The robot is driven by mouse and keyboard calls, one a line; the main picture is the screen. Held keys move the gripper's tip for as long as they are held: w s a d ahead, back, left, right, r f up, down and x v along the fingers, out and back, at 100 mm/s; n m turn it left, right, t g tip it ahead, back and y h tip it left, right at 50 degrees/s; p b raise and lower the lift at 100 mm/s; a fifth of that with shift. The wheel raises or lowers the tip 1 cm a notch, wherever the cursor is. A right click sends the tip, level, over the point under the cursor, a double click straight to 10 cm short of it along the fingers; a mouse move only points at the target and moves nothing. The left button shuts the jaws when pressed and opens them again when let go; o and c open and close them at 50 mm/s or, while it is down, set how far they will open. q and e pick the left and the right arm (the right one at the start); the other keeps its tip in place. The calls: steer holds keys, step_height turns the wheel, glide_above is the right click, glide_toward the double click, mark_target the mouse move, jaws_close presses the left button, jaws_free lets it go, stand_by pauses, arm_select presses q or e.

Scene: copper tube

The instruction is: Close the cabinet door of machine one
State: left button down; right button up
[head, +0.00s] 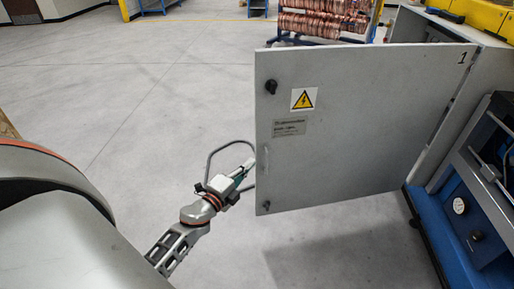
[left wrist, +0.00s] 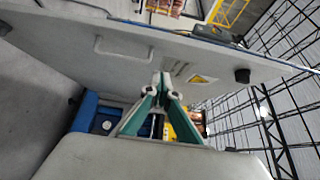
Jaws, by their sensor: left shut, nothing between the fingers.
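The grey cabinet door (head: 360,130) of machine one stands wide open in the head view, with a yellow warning label, dark knobs and the number 1 at its hinge side. Behind it, the cabinet (head: 484,85) is partly hidden. My left gripper (head: 249,163) is shut and empty beside the door's free left edge; I cannot tell whether it touches. In the left wrist view the closed fingertips (left wrist: 165,82) point at the door face (left wrist: 70,35), where a bar handle (left wrist: 124,48) and the label (left wrist: 201,79) show. My right gripper is out of view.
The blue machine body (head: 450,235) stands to the right, below and beside the cabinet. A rack of copper coils (head: 322,20) stands behind the door. The grey floor (head: 150,85) to the left is clear.

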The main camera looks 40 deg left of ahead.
arm_select(q)
glide_toward(263, 142)
steer(key=w+d, duration=0.3)
steer(key=shift+w+a, duration=1)
steer(key=shift+a, duration=0.2)
steer(key=shift+w+a+r+b, duration=0.1)
steer(key=shift+w+a+b, duration=0.2)
steer(key=shift+w+a, duration=0.1)
